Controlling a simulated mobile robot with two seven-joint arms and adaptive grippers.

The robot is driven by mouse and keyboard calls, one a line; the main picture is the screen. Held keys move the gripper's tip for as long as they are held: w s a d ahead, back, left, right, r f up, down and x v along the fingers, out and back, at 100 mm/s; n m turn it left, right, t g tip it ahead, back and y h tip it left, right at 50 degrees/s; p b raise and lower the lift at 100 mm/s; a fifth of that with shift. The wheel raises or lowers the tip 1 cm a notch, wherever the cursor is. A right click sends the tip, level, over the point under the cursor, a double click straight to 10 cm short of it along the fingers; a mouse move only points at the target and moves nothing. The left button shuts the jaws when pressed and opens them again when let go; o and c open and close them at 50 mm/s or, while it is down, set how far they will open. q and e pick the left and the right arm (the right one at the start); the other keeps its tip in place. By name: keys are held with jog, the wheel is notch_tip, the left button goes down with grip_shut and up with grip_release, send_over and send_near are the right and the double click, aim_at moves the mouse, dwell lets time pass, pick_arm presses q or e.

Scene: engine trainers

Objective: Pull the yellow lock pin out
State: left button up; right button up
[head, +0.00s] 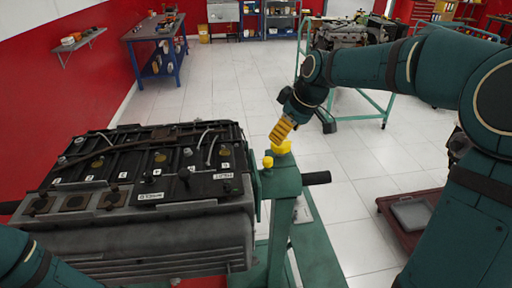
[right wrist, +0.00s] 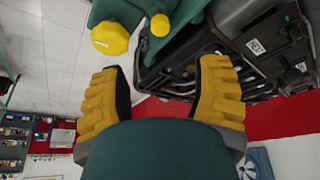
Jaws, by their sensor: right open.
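Two yellow knobs sit on top of the green stand post (head: 283,185): a larger one (head: 283,148) and a smaller one (head: 267,162). Which of them is the lock pin's head I cannot tell. In the right wrist view the larger knob (right wrist: 110,38) and the smaller knob (right wrist: 160,25) lie just beyond my fingertips. My right gripper (head: 280,131) is above the post, tilted down, close to the larger knob. In the right wrist view its yellow-padded fingers (right wrist: 160,72) are apart with nothing between them. My left gripper is out of view.
A large engine-like block (head: 150,185) with a black top is mounted left of the post. A black handle bar (head: 316,178) sticks out to the right. A dark red cart (head: 395,218) stands at right, a blue workbench (head: 155,45) behind. Tiled floor between is clear.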

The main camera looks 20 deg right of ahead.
aim_at(268, 159)
jog(key=b+x, duration=0.1)
jog(key=x, duration=1.2)
jog(key=shift+a+f, duration=0.15)
grip_shut()
